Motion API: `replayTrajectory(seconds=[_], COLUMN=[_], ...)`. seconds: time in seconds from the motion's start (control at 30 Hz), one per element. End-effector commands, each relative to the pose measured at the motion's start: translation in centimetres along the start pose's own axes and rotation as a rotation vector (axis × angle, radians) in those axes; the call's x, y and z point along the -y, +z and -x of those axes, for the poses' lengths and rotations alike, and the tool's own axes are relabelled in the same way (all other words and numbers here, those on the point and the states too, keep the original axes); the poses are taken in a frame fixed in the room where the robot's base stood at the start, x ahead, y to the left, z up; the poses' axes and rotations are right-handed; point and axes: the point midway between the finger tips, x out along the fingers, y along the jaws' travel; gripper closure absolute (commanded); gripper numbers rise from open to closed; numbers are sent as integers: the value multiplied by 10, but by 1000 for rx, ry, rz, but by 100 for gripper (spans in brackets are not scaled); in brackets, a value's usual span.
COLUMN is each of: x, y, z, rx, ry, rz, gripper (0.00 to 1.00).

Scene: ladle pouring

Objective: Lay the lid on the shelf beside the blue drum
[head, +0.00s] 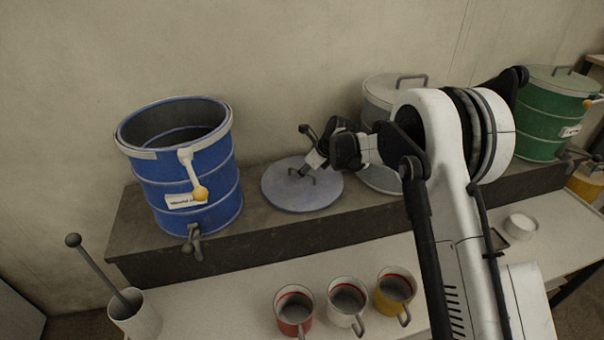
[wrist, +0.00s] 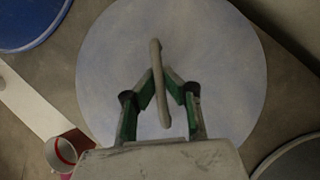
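The round grey-blue lid (head: 325,197) appears to lie flat on the dark shelf (head: 255,242), right of the blue drum (head: 218,166) and apart from it. The drum is open at the top. My gripper (head: 303,172) is over the lid's middle, at its handle. In the wrist view the lid (wrist: 225,70) fills the centre, and the fingertips (wrist: 159,74) close in on both sides of its bar handle (wrist: 161,108). They look shut on the handle, though contact on both sides is hard to make out.
A grey lidded drum (head: 382,97) stands behind my arm, a green drum (head: 541,128) farther right. Red (head: 292,314), white (head: 343,317) and yellow (head: 394,306) mugs stand on the lower table. A holder (head: 137,318) with a ladle stands front left.

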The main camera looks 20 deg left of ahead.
Motion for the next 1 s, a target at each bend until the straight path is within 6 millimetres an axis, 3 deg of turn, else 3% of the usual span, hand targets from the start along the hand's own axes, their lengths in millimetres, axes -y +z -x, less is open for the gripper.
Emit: replayTrajectory(seconds=[0.33,0.5,0.83,1.0], x=[0,0,0,1], y=[-3,-3,-2,-2], z=[-5,-4,-2,17], rx=[0,0,0,0], ry=[0,0,0,-1], rz=[0,0,0,-1], gripper=[100,76,76,76])
